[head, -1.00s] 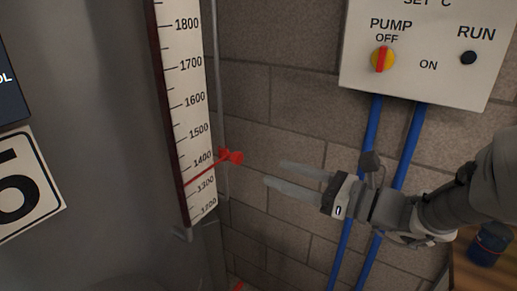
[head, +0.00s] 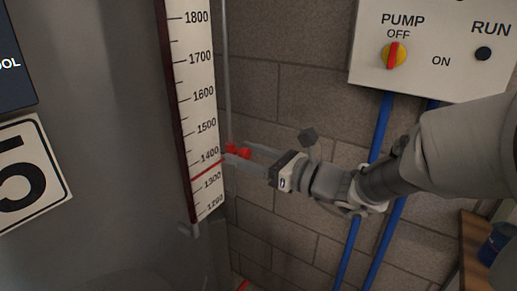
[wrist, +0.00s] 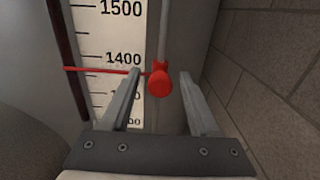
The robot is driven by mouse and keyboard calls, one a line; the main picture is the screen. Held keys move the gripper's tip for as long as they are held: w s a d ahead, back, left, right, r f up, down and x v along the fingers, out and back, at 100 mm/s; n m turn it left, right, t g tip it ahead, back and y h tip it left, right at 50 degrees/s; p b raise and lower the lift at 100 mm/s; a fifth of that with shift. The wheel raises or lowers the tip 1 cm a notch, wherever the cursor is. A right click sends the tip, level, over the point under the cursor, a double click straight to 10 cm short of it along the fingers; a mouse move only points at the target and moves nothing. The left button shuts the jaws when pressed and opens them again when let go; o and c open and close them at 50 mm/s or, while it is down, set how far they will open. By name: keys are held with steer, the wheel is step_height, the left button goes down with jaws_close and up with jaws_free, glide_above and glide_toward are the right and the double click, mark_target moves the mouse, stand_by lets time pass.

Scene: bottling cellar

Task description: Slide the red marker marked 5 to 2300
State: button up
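The red marker (head: 238,151) sits on the rod beside the white scale (head: 198,104), on the tank with the sign 5 (head: 25,172). Its thin red pointer crosses the scale a little below the 1400 label in the head view. In the wrist view the marker's red knob (wrist: 160,80) lies between my two fingers, with gaps visible on both sides. My gripper (head: 239,154) is open and has reached the marker from the right; it also shows in the wrist view (wrist: 159,84). The 2300 mark is not in view.
A pump control box (head: 432,45) with a red and yellow knob hangs on the block wall at upper right. Blue pipes (head: 378,135) run down from it. The grey tank (head: 110,110) stands close on the left of the scale.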

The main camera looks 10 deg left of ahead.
jaws_close()
stand_by(1.2)
